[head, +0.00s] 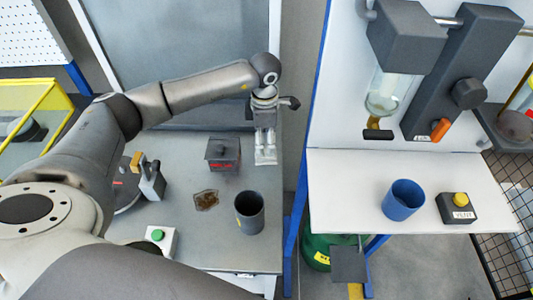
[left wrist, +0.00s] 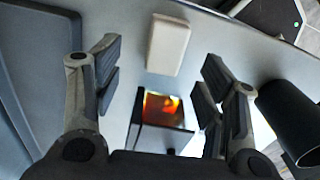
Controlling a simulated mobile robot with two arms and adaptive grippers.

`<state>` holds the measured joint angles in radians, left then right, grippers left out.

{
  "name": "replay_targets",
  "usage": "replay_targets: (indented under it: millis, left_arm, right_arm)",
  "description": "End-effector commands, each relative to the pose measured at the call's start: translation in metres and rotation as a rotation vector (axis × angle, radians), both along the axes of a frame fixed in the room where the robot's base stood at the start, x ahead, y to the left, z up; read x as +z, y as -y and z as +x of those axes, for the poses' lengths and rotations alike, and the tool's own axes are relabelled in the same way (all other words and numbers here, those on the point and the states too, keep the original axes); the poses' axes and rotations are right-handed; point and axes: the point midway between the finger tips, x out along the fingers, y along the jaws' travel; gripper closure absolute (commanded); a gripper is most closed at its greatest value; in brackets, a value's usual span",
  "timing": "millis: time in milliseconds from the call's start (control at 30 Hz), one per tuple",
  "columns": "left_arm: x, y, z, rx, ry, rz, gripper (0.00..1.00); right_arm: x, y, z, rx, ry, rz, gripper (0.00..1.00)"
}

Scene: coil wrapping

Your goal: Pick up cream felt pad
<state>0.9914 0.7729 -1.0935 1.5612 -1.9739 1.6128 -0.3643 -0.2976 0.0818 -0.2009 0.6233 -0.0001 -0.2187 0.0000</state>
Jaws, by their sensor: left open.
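The cream felt pad (head: 266,157) lies on the grey bench near its right edge, beyond the small dark box. In the left wrist view the pad (left wrist: 168,45) is a pale rounded block, ahead of my fingertips and roughly centred between them. My left gripper (head: 265,138) points down toward the pad in the head view, with its fingers partly covering it. In the left wrist view the gripper (left wrist: 160,78) is open, its fingers spread wide with nothing held between them. The height of the fingers over the pad is hard to judge. My right gripper is not in view.
A dark lidded box with a red glow (head: 222,154) stands left of the pad, close to the gripper. A blue cup (head: 403,200) and a button box (head: 457,208) stand on the white shelf at right.

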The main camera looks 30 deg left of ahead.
Motion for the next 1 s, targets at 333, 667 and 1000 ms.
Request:
replay_targets:
  millis: [333, 667, 1000]
  left_arm:
    - [-0.033, 0.007, -0.006, -0.001, -0.004, 0.000, 0.34]
    - [-0.058, 0.006, -0.004, 0.000, 0.001, 0.000, 0.34]
    - [-0.058, 0.006, -0.004, 0.000, 0.001, 0.000, 0.64]
  right_arm:
    - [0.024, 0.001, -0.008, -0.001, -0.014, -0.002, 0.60]
    - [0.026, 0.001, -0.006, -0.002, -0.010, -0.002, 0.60]
    - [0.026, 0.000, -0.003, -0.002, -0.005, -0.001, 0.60]
